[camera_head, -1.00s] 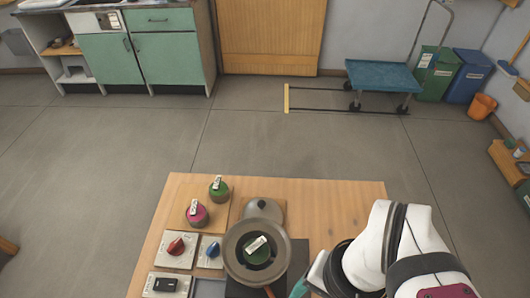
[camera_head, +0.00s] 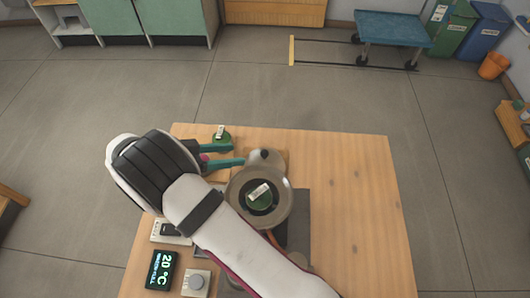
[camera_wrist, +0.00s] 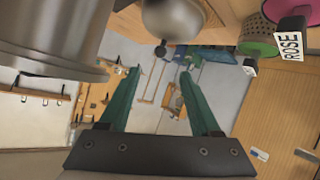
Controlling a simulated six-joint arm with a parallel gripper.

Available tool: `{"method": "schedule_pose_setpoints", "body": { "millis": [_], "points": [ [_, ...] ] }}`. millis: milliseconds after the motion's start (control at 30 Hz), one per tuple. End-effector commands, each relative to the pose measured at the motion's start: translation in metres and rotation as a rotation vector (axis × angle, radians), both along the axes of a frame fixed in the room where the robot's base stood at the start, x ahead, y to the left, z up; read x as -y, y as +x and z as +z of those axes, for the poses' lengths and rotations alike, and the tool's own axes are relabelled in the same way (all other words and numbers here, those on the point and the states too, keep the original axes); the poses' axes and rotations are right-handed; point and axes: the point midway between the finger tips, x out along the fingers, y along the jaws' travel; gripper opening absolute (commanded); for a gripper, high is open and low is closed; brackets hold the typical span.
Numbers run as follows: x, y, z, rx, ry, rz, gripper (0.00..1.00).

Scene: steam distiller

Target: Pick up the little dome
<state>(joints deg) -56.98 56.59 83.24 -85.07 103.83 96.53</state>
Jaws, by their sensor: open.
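The little dome (camera_head: 273,158) is a small grey metal dome with a dark knob, sitting on the table just behind the round metal pot (camera_head: 282,187). It also shows at the top of the wrist view (camera_wrist: 172,18), its dark knob pointing toward the gap between my fingers. My gripper (camera_head: 238,154) has two teal fingers, open and empty. It comes in from the left with its fingertips close to the dome's left side. In the wrist view the fingertips (camera_wrist: 160,73) stand apart, with nothing between them.
A green labelled container (camera_head: 221,136) stands behind my gripper. A pink container labelled ROSE (camera_wrist: 290,18) shows at the wrist view's upper right. The pot holds a green labelled piece (camera_head: 260,197). A temperature display (camera_head: 161,269) and knob (camera_head: 197,283) are at front left. The table's right side (camera_head: 355,210) is clear.

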Motion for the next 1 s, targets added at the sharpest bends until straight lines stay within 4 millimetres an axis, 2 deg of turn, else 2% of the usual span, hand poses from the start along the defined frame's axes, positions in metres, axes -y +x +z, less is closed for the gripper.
{"method": "schedule_pose_setpoints", "body": {
  "millis": [100, 500, 767, 800, 1000],
  "points": [
    [0.026, 0.013, -0.014, -0.005, -0.002, -0.003, 0.64],
    [0.077, 0.041, -0.050, -0.006, -0.001, -0.002, 0.64],
    [0.084, 0.045, -0.054, -0.004, 0.002, 0.000, 0.64],
    [0.084, 0.045, -0.054, -0.004, 0.002, 0.000, 0.62],
    [0.083, 0.045, -0.054, -0.004, 0.002, 0.000, 0.26]
  ]
}}
